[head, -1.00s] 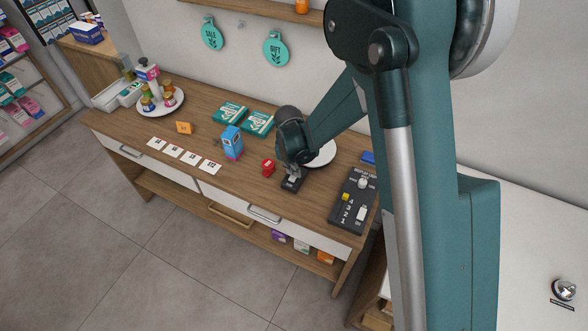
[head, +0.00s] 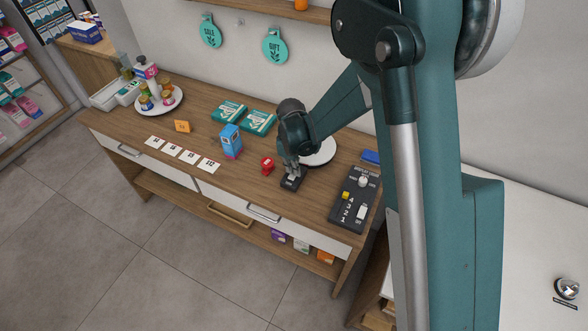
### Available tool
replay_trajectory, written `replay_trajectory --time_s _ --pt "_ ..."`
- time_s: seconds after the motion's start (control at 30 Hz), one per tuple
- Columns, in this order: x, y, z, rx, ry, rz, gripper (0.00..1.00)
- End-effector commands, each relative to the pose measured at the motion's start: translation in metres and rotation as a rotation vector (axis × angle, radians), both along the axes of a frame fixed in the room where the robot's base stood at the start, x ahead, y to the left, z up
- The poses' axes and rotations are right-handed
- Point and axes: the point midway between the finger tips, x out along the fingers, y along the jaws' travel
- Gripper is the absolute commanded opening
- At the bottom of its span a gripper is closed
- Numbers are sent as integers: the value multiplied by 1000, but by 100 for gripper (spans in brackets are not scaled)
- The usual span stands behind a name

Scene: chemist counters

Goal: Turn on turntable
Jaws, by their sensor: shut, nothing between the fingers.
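My gripper (head: 291,171) is shut and empty. It points down at a small black switch box (head: 291,183) with a pale rocker on the wooden counter. The fingertips are at the far side of the box; whether they touch the rocker is too small to tell. A round white disc (head: 320,152), which looks like the turntable, lies just behind and right of the gripper, partly hidden by my wrist. Another round white plate (head: 175,106) at the counter's left end carries several small jars and a pump bottle.
A small red object (head: 267,165) stands just left of the switch box. A blue and pink carton (head: 230,141) is farther left. A dark control panel (head: 346,207) lies to the right. Teal boxes (head: 257,122) lie behind, white cards (head: 190,157) in front.

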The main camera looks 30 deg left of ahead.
Motion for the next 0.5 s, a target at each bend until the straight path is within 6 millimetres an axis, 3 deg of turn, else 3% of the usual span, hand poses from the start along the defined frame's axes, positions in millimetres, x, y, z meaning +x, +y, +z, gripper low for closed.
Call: replay_trajectory --time_s 0.5 --pt "-14 0 1 0 1 1 0"
